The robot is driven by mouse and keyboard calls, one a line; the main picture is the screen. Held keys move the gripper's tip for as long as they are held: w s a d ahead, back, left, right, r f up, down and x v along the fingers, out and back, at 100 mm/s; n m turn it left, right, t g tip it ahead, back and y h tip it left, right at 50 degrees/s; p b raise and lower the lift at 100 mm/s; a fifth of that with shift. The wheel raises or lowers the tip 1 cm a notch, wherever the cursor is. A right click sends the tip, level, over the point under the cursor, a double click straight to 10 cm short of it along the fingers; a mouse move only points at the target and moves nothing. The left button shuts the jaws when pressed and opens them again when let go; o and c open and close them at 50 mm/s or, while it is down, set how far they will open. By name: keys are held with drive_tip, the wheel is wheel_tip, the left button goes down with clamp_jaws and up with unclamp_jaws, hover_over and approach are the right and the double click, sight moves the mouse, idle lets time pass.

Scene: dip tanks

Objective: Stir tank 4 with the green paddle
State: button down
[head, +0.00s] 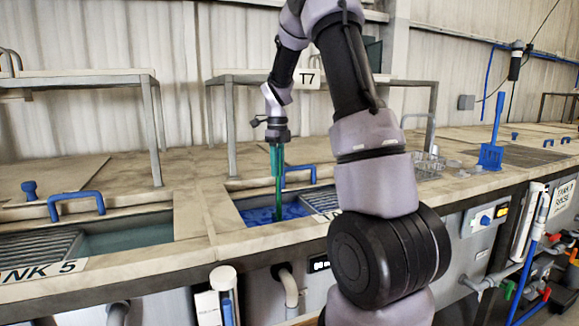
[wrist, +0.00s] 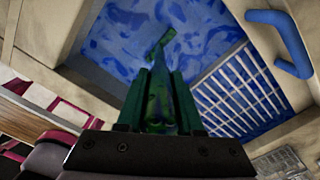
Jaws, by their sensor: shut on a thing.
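My gripper (head: 276,146) is shut on the green paddle (head: 278,190) and holds it upright, pointing down, over an open tank (head: 240,207) of blue liquid (head: 262,213). The paddle's lower end reaches the liquid in the head view; how deep it goes is hard to tell. In the wrist view, the paddle (wrist: 158,58) extends from between my fingers (wrist: 160,95) toward the mottled blue surface (wrist: 110,40). The tank's number plate is mostly hidden behind my arm, so I cannot read it.
A grate (head: 322,200) and blue handle (head: 300,170) border the tank. Tank 5 (head: 125,232), with its own blue handle (head: 76,199), is to the left. A shelf (head: 225,78) stands behind. A blue paddle (head: 492,145) and wire basket (head: 428,165) are to the right.

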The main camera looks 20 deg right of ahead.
drive_tip(key=a, duration=0.6)
drive_tip(key=s, duration=0.9)
drive_tip(key=d, duration=1.3)
drive_tip(key=w, duration=0.9)
drive_tip(key=a, duration=1.2)
drive_tip(key=s+a, duration=0.1)
drive_tip(key=s, duration=0.8)
drive_tip(key=w+d, duration=0.4)
drive_tip(key=d, duration=0.2)
drive_tip(key=shift+w+d, duration=0.2)
